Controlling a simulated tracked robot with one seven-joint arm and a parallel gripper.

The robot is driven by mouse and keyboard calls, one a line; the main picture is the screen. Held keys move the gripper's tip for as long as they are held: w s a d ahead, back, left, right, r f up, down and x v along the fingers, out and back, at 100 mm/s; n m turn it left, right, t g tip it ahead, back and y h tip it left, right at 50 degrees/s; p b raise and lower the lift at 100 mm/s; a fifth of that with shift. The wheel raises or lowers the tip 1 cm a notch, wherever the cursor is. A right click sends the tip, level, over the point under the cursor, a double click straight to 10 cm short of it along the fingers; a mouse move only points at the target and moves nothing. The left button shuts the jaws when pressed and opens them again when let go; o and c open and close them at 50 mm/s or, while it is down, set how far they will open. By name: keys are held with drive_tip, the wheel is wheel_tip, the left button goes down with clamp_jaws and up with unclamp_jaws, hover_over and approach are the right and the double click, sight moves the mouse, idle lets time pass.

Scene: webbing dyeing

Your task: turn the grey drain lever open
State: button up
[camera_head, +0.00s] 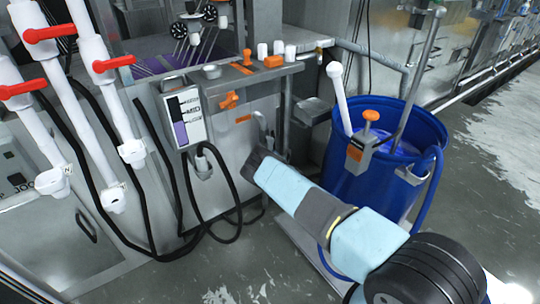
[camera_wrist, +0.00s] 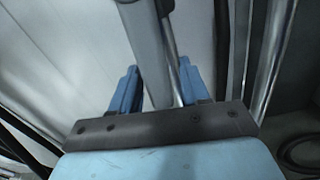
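In the head view, a small grey lever (camera_head: 261,121), which looks like the drain lever, stands on the front of the grey machine (camera_head: 225,165), just above the end of my arm. My gripper (camera_head: 258,160) is at the machine front, and its fingers are hard to make out there. In the wrist view, my gripper (camera_wrist: 158,72) has two blue fingers standing apart.
A blue barrel (camera_head: 385,185) with an orange-knobbed part (camera_head: 370,115) on its rim stands to the right of my gripper. Red-handled white valves (camera_head: 45,130) stand at left. An orange handle (camera_head: 229,100) and a black hose (camera_head: 232,190) are close by on the machine.

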drive_tip(key=shift+o, duration=0.5)
drive_tip(key=shift+a+r, duration=0.15)
drive_tip(key=shift+r, duration=0.05)
drive_tip(key=v, duration=1.3)
drive_tip(key=shift+s+d+f, duration=0.2)
drive_tip(key=shift+s+d, duration=0.05)
drive_tip(key=shift+s, duration=0.05)
